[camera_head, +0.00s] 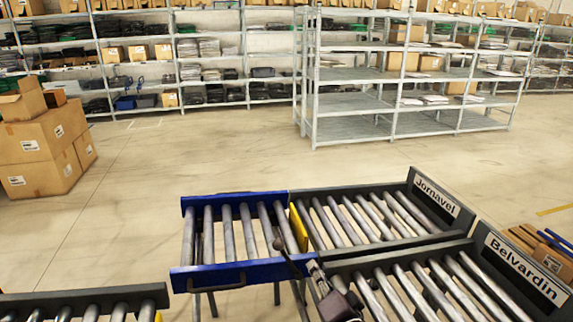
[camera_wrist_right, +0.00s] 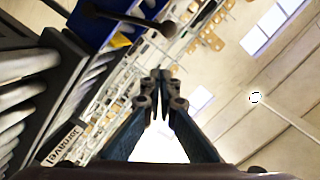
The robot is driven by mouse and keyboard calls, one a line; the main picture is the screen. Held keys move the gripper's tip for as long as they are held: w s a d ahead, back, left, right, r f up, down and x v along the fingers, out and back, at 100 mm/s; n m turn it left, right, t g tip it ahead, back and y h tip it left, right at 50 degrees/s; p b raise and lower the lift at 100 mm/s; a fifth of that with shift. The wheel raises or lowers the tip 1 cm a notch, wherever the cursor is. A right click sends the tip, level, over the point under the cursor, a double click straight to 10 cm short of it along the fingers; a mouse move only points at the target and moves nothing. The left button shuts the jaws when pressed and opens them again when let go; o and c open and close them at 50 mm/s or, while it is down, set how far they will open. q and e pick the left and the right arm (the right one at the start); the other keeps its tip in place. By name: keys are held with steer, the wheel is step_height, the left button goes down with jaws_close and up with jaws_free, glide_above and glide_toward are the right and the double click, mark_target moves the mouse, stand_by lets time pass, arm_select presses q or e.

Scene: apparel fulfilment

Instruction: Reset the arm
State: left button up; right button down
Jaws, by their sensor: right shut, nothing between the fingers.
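My right gripper (camera_head: 314,268) shows small at the bottom centre of the head view, over the edge between the blue-framed roller section and the dark conveyors. In the wrist view the same gripper (camera_wrist_right: 160,76) has its two fingers drawn together at the tips, with nothing between them. It points past the conveyor toward the shelves and roof. My left gripper is not in view.
A blue-framed roller section (camera_head: 222,277) adjoins dark conveyors labelled Jornavel (camera_head: 437,197) and Belvardin (camera_head: 525,270). A dark rod with a round knob (camera_head: 278,243) stands close to my gripper. Cardboard boxes (camera_head: 35,140) stand left. Open floor lies before the shelves (camera_head: 345,128).

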steer(key=s+d+f+n+g+h, duration=0.1)
steer(key=s+f+n+g, duration=0.2)
steer(key=s+f, duration=0.3)
steer(key=s+d+f+n+g, duration=0.2)
steer(key=s+f+g, duration=0.15)
steer(key=s, duration=0.45)
steer(key=s+d+f+n+g+h, duration=0.2)
steer(key=s+d+n+g, duration=0.15)
steer(key=s, duration=0.75)
steer(key=s+d+f+n+g+h, duration=0.1)
steer(key=s+d+f+n+g, duration=0.2)
steer(key=s, duration=0.8)
step_height(320, 180, down, 26)
steer(key=s+d+m+g, duration=0.1)
steer(key=s, duration=0.1)
steer(key=s+d+f+g, duration=0.1)
steer(key=s+d+f, duration=0.2)
steer(key=s+f, duration=1.2)
steer(key=shift+s+f, duration=0.15)
steer(key=shift+s, duration=0.9)
